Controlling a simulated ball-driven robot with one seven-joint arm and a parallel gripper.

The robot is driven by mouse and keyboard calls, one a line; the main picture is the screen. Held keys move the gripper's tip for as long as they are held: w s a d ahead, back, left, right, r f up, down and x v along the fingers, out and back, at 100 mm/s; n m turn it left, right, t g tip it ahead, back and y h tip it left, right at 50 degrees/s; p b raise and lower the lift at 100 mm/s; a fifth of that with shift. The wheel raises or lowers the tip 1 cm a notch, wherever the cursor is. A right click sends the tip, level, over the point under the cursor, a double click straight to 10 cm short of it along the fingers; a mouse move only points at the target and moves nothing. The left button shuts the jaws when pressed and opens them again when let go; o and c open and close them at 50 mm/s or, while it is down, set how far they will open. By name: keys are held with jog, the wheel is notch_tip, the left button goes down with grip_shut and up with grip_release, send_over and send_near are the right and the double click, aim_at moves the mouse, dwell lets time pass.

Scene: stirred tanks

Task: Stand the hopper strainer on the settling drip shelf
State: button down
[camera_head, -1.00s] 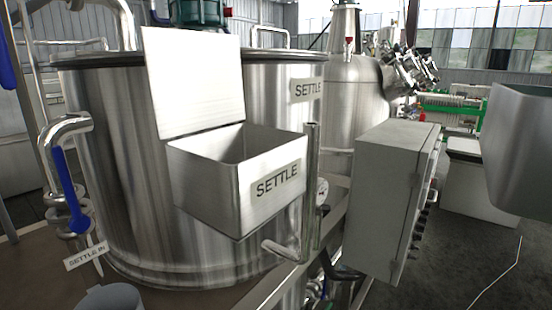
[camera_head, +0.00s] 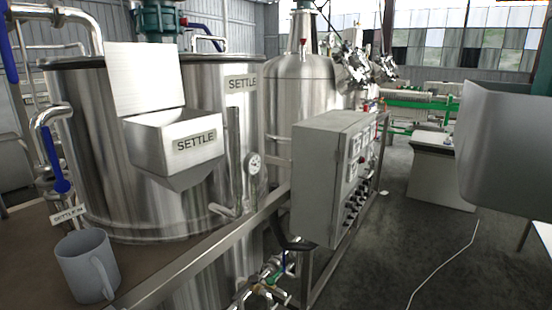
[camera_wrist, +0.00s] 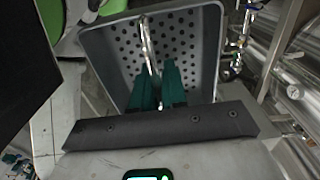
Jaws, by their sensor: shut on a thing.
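The hopper strainer is a grey box with rounded corners and a perforated bottom (camera_wrist: 185,45) in the wrist view. My gripper (camera_wrist: 160,72) has teal fingers shut on its thin metal bail handle. In the head view a plain grey rounded wall (camera_head: 508,150) at the right edge looks like the held strainer; my fingers are not seen there. The settling tank (camera_head: 85,150) stands at the left with a lidded, open hopper box labelled SETTLE (camera_head: 180,145) on its front.
A grey mug (camera_head: 78,265) stands on the brown platform (camera_head: 150,262) in front of the tank. A control cabinet (camera_head: 318,180), with pipes and valves below it, juts out in the middle.

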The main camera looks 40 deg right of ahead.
jog(key=shift+w+d, duration=0.15)
jog(key=shift+w, duration=0.25)
jog(key=w+d+f+n, duration=0.15)
jog(key=w+f, duration=0.25)
jog(key=w, duration=0.4)
jog(key=w+d+f+n, duration=0.1)
jog(key=w+d+f, duration=0.1)
jog(key=w+f, duration=0.5)
jog(key=w+f+n, duration=0.2)
jog(key=w+f, duration=1.2)
jog(key=f, duration=0.3)
notch_tip(320, 180, down, 13)
jog(key=w+a+n, duration=0.3)
jog(key=s+a+f+n, duration=0.2)
jog(key=f, duration=0.6)
jog(key=s+a+f+n, duration=0.2)
jog(key=s+f, duration=0.1)
jog(key=f, duration=0.6)
jog(key=s+a+f+n, duration=0.3)
jog(key=f, duration=0.5)
jog(key=shift+s+f, duration=0.2)
jog(key=shift+s, duration=0.05)
jog(key=shift+d, duration=0.1)
